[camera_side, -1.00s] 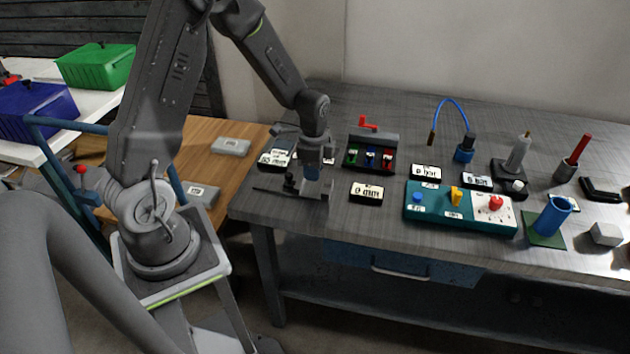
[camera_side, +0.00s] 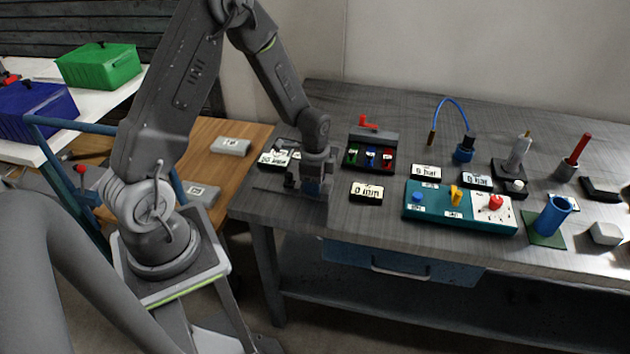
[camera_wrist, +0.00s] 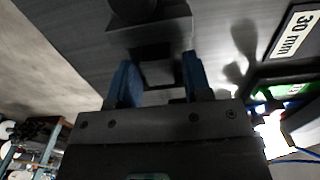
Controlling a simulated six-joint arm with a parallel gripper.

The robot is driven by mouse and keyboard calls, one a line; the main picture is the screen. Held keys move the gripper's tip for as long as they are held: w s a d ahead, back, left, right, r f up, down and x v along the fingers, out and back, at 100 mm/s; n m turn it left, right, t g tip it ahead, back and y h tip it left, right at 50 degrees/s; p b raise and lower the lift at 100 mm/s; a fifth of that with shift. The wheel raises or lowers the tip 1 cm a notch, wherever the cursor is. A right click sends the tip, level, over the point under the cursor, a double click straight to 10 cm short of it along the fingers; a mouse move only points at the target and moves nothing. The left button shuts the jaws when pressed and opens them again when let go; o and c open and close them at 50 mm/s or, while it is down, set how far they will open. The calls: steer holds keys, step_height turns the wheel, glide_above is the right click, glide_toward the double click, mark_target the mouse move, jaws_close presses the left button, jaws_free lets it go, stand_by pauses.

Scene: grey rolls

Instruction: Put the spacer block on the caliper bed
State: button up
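My gripper (camera_side: 318,192) is low over the caliper bed (camera_side: 272,190) at the left end of the bench. In the wrist view its two blue fingers (camera_wrist: 160,80) stand apart, with a dark grey block, the spacer block (camera_wrist: 158,70), filling the gap between them. A wider dark grey part (camera_wrist: 150,35) lies just beyond the block. In the side view my gripper hides the block and most of the bed, so I cannot tell whether the block touches the bed. A "0 mm" display (camera_side: 366,193) is to the right.
A tray with labels (camera_side: 280,155) is close behind my gripper, and its "30 mm" label (camera_wrist: 295,34) shows in the wrist view. A rack with coloured pieces (camera_side: 370,155) and a teal control panel (camera_side: 435,212) stand to the right. The front bench edge is near.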

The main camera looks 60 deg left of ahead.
steer(key=shift+o, duration=0.6)
steer(key=shift+r, duration=0.1)
step_height(320, 180, up, 11)
steer(key=s+d+r+n+t, duration=0.1)
steer(key=s+d+r+n, duration=0.1)
steer(key=s+d+r, duration=0.3)
steer(key=s+d+r+n+t, duration=0.2)
steer(key=d+r, duration=0.1)
steer(key=r, duration=0.5)
steer(key=s+d+r+n+t, duration=0.2)
steer(key=s+d+r+n, duration=0.2)
steer(key=s, duration=0.5)
steer(key=shift+s+d+r+n+t, duration=0.15)
steer(key=shift+s+d+n+t, duration=0.2)
steer(key=shift+d+n, duration=0.2)
